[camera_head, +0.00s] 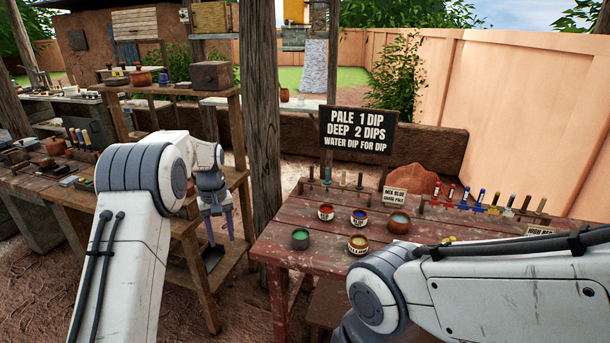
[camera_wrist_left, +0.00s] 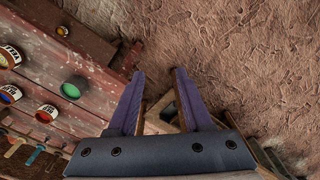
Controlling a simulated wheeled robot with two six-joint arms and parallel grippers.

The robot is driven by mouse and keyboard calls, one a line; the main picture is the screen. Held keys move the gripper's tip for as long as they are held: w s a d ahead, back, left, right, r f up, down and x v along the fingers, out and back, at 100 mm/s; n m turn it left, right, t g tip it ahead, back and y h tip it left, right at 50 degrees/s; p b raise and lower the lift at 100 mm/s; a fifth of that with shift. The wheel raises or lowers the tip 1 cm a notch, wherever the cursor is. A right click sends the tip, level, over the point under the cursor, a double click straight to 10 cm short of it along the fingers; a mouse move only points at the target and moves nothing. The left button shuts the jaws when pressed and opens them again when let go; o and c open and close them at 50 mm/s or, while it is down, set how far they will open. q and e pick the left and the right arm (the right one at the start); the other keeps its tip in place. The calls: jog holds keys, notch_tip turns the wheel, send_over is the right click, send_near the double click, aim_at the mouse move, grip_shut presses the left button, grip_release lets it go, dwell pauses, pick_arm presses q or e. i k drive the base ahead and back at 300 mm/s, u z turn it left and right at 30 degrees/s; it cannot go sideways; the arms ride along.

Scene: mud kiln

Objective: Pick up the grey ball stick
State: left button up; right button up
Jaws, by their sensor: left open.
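Several short sticks (camera_head: 343,178) stand in a small rack at the back left of the red table (camera_head: 300,262). Another row of sticks with coloured parts (camera_head: 481,199) stands along the table's back right. They are too small for me to tell which one is the grey ball stick. My left gripper (camera_head: 221,240) points down, open and empty, left of the red table and apart from it. In the left wrist view its two fingers (camera_wrist_left: 158,76) are spread above the ground. My right arm crosses the lower right, and its gripper is not visible.
Paint pots stand on the red table, among them a green one (camera_head: 300,238) and a blue one (camera_head: 359,217). A black sign (camera_head: 357,130) and a wooden post (camera_head: 264,110) rise behind. A wooden shelf (camera_head: 190,232) stands close to my left gripper.

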aim_at(360, 187)
jog(key=u, duration=0.25)
jog(key=i, duration=0.85)
jog(key=z, duration=0.5)
jog(key=i, duration=1)
jog(key=z, duration=0.8)
